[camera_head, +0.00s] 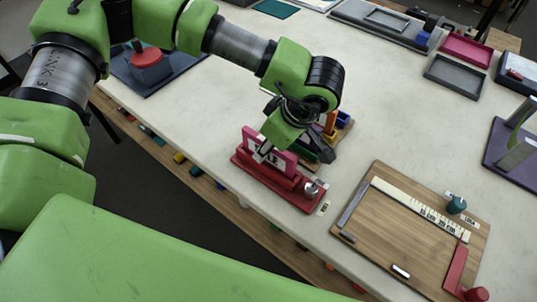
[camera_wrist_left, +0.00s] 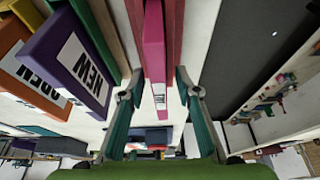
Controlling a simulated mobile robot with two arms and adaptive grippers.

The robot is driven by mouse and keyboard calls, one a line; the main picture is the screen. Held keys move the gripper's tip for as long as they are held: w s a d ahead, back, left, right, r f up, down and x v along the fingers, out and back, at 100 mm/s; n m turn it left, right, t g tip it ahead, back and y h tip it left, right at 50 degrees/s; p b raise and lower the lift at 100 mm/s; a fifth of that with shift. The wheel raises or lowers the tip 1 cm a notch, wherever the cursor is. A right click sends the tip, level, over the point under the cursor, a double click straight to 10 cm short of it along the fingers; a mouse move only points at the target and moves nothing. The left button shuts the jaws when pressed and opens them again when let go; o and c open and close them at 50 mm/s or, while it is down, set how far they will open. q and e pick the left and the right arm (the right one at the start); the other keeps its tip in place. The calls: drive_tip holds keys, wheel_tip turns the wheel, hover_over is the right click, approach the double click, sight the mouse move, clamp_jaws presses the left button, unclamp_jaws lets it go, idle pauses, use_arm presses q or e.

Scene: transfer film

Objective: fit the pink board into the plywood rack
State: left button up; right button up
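The pink board (camera_head: 250,138), with a white label, stands upright in a red stand (camera_head: 305,200) near the table's front edge. My left gripper (camera_head: 272,150) is down at the board. In the left wrist view the pink board (camera_wrist_left: 154,45) lies between my two teal fingers (camera_wrist_left: 157,95), with a gap seen on each side, so the gripper looks open around it. The plywood rack (camera_head: 346,131) is just behind, partly hidden by my wrist. It holds orange and blue-purple boards; the purple board (camera_wrist_left: 75,60) and orange board (camera_wrist_left: 28,75) also show in the wrist view. My right gripper is out of view.
A wooden board with a ruler strip (camera_head: 385,235) and teal and red knobs lies to the right. Grey (camera_head: 458,77) and pink (camera_head: 466,49) trays sit at the back right. A purple base (camera_head: 510,160) is at the right edge. The table's middle behind the rack is clear.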

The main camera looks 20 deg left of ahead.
use_arm(q)
clamp_jaws()
